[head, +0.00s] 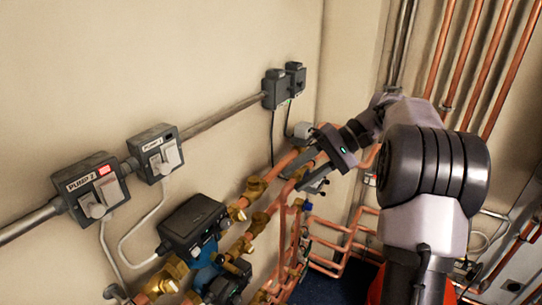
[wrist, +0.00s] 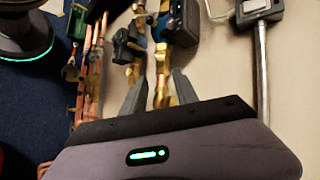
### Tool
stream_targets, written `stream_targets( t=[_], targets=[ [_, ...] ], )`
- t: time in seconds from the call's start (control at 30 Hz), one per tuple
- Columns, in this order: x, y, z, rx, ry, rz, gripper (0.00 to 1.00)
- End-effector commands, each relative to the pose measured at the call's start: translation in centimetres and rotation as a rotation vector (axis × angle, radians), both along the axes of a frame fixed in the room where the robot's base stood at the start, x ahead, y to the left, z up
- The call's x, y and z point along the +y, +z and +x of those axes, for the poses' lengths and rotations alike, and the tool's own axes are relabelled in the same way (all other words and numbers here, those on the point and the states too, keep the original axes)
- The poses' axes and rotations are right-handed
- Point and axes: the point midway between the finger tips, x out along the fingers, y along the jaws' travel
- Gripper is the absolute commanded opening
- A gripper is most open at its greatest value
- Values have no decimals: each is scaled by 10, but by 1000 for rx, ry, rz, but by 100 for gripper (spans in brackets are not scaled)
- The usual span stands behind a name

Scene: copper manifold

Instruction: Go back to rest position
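My gripper (head: 308,172) is at the end of my arm, which reaches in from the right of the head view. It is close to copper pipes and brass valves along the wall. In the wrist view my gripper (wrist: 160,76) has its two fingers apart, with a gap between them. A copper pipe with brass fittings (wrist: 160,95) shows in that gap. I cannot tell how far it is from the fingers, but nothing appears clamped.
Two pump switch boxes (head: 91,187) (head: 156,152) are on the left wall, with a black pump (head: 192,222) below. Another dark box (head: 275,88) is on the wall above my gripper. Vertical copper pipes (head: 483,70) line the right wall. Lower copper pipes (head: 330,243) run beneath my arm.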

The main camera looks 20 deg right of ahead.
Motion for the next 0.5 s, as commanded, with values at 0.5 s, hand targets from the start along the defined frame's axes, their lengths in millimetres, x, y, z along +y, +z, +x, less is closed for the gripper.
stream_targets(
  t=[0.5],
  targets=[
    [172, -83, -186, -148, -110, -681, 36]
  ],
)
